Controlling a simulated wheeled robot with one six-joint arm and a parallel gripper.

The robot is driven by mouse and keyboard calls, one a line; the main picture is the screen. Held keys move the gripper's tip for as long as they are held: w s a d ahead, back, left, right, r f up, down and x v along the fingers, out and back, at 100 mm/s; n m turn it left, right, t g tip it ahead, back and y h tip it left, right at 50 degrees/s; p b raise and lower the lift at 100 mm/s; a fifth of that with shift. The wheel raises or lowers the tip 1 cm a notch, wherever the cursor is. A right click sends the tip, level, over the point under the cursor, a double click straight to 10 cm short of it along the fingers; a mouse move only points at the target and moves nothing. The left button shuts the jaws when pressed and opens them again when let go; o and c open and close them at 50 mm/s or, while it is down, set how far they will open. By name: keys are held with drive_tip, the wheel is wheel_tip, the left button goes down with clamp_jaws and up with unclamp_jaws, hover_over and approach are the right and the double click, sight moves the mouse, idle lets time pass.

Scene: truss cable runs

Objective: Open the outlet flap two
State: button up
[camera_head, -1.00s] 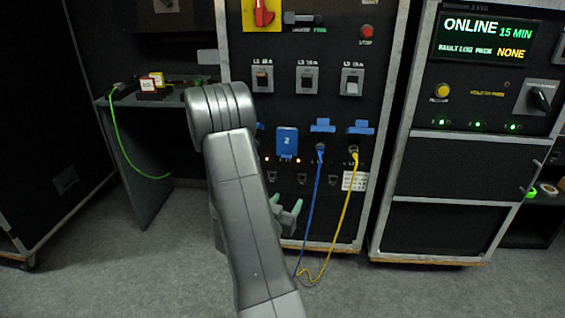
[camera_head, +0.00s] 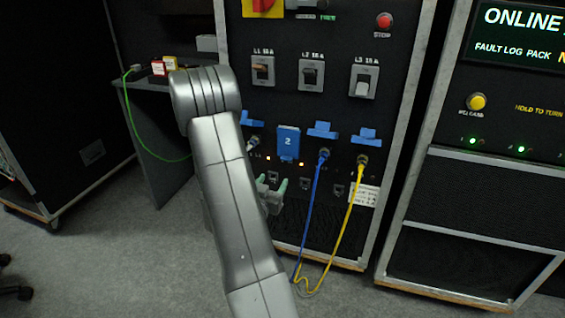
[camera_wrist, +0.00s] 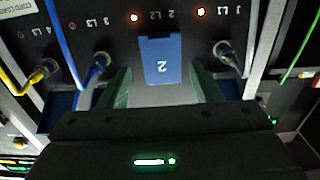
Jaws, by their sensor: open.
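Outlet flap two (camera_head: 288,142) is a blue plate marked 2, hanging down shut over its outlet on the black panel. It also shows, upside down, in the wrist view (camera_wrist: 160,62). My gripper (camera_head: 273,186) is open and empty, below and slightly left of the flap in the head view. In the wrist view the green fingers of my gripper (camera_wrist: 161,86) stand apart, either side of the flap's free end. I cannot tell whether they touch it.
The neighbouring blue flaps (camera_head: 322,130) are raised, with plugs below them. A blue cable (camera_head: 314,200) and a yellow cable (camera_head: 347,225) hang right of my gripper. Breaker switches (camera_head: 311,74) sit above. A green cable (camera_head: 150,150) hangs at the left.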

sight(286, 160)
drive_tip(key=b+x, duration=0.1)
drive_tip(key=x, duration=1)
drive_tip(key=shift+w+d, duration=0.15)
drive_tip(key=shift+w, duration=0.15)
drive_tip(key=shift+c, duration=0.2)
